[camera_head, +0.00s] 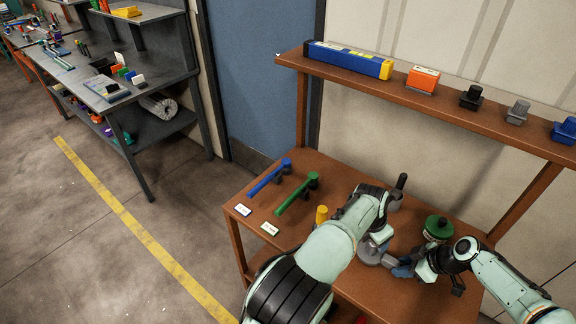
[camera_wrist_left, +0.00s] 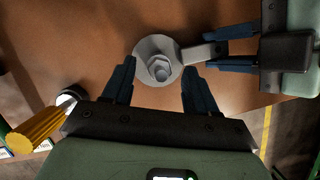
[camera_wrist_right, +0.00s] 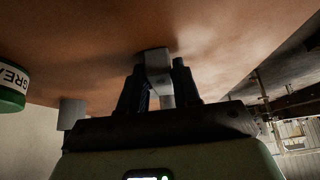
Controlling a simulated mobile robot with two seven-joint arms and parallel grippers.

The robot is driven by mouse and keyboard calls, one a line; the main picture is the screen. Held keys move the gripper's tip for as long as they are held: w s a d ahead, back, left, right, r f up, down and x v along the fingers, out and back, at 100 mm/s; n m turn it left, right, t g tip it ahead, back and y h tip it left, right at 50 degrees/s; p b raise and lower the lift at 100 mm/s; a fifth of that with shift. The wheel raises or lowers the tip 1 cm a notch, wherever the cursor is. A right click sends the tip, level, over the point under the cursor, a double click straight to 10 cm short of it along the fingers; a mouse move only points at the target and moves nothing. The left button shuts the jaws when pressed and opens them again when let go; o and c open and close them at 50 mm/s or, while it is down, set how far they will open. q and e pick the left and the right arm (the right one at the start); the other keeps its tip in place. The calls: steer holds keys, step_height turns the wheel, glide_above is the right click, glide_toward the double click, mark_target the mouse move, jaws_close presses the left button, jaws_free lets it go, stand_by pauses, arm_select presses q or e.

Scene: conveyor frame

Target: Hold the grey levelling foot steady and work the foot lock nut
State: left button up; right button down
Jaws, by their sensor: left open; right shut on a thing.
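The grey levelling foot (camera_head: 368,253) is a round disc on the brown bench. In the left wrist view the foot (camera_wrist_left: 145,72) shows from above, with a grey hex lock nut (camera_wrist_left: 159,69) at its centre and a flat grey tab (camera_wrist_left: 203,52) reaching right. My right gripper (camera_wrist_left: 228,48) is shut on that tab, which also shows between its fingers in the right wrist view (camera_wrist_right: 158,72). My left gripper (camera_wrist_left: 158,92) is open. Its fingers stand either side of the foot's near edge, with gaps to the nut. In the head view my left arm hides its fingertips.
A yellow-handled tool (camera_wrist_left: 36,128) stands close by my left gripper. A green-lidded grease can (camera_head: 438,228) stands beside my right gripper. Blue (camera_head: 269,176) and green (camera_head: 296,194) handled tools lie at the bench's left. A loaded shelf (camera_head: 450,105) runs above the back.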

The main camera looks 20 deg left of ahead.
arm_select(q)
steer(key=m, duration=0.2)
steer(key=m+g, duration=0.1)
steer(key=m, duration=0.1)
steer(key=m+h, duration=0.1)
steer(key=m, duration=0.1)
steer(key=shift+w+a+g, duration=0.15)
steer(key=shift+w+g, duration=0.15)
steer(key=shift+g, duration=0.1)
steer(key=m+g, duration=0.1)
steer(key=m, duration=0.4)
steer(key=shift+w+g, duration=0.2)
steer(key=shift+g, duration=0.2)
steer(key=shift+m+g, duration=0.4)
steer(key=shift+m, duration=0.9)
steer(key=shift+a, duration=0.1)
steer(key=shift+n, duration=0.5)
